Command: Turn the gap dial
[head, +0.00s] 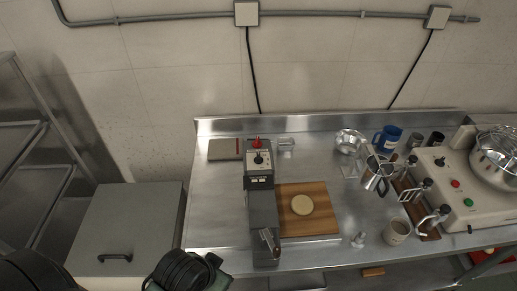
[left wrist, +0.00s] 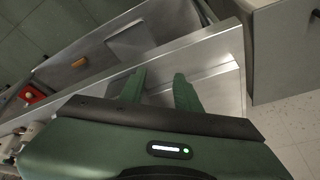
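The gap dial appears to be the small black knob (head: 258,159) on the pale face panel of a grey upright machine (head: 262,205) on the steel counter. A red knob (head: 257,142) sits above it on the machine's top. My left gripper (left wrist: 159,82) is open in the left wrist view, its two green fingers apart with nothing between them. In the head view my left arm's dark wrist and a green part show at the bottom edge, in front of the counter and well short of the dial. The fingertips cannot be made out there. My right gripper is not in view.
A wooden board (head: 325,222) with a round dough disc (head: 302,205) lies right of the machine. A mug (head: 397,232), a blue jug (head: 387,138), metal tools and a mixer base (head: 465,185) crowd the right side. A grey cabinet (head: 125,225) stands left. The counter left of the machine is mostly clear.

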